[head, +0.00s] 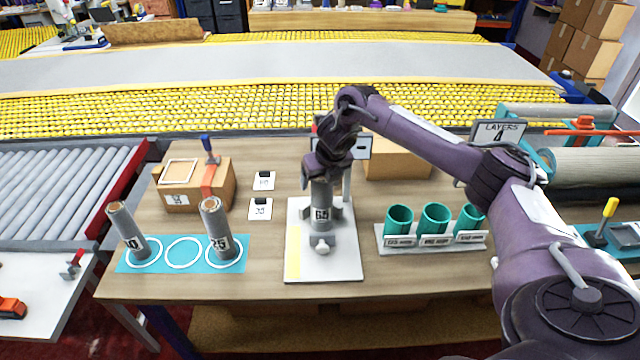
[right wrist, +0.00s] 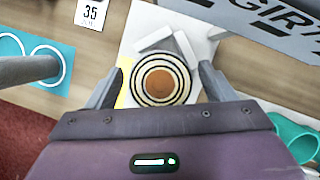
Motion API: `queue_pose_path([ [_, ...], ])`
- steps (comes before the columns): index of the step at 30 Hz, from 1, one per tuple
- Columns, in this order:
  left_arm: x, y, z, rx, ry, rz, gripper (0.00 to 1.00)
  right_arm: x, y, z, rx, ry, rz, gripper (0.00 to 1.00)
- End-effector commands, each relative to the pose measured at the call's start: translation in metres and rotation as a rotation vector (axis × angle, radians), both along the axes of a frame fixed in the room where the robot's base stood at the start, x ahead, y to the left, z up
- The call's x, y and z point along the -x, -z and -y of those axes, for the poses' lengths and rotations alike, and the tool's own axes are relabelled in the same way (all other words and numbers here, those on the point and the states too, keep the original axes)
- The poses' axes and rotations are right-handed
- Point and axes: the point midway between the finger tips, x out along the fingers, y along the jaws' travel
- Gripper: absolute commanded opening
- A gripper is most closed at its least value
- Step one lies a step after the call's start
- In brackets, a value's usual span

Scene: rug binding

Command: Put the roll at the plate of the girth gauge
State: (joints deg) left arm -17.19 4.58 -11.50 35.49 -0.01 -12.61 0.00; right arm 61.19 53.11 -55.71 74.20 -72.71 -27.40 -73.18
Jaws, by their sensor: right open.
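A grey roll (head: 320,205) labelled 65 stands upright on the white plate (head: 345,268) of the girth gauge, by the gauge's grey blocks. In the right wrist view I look down on the roll's ringed end (right wrist: 161,80), with an angled grey block (right wrist: 168,44) beside it. My right gripper (head: 320,178) is over the roll. Its open fingers (right wrist: 160,88) stand on either side with a gap at each. The gauge's sign (right wrist: 265,15) shows at the top right of the wrist view. My left gripper is out of view.
Two tilted-looking rolls (head: 125,228) (head: 214,228) stand on a blue mat (head: 163,266) with white rings; the middle ring is empty. Several green cups (head: 398,219) stand in a rack on the right. A cardboard box (head: 222,184) and label cards (head: 260,209) lie left of the gauge.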

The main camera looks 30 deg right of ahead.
Motion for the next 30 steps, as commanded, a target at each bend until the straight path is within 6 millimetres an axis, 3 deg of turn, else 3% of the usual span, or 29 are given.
queue_pose_path([
  [8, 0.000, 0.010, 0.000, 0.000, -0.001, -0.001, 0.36, 0.022, -0.055, -0.003, 0.000, -0.001, 0.005, 0.76],
  [11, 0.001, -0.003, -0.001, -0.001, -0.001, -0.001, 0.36, 0.027, -0.074, -0.004, 0.003, -0.001, 0.005, 0.76],
  [30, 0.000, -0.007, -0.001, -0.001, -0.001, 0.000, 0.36, 0.033, -0.081, -0.005, 0.000, 0.000, 0.000, 0.76],
])
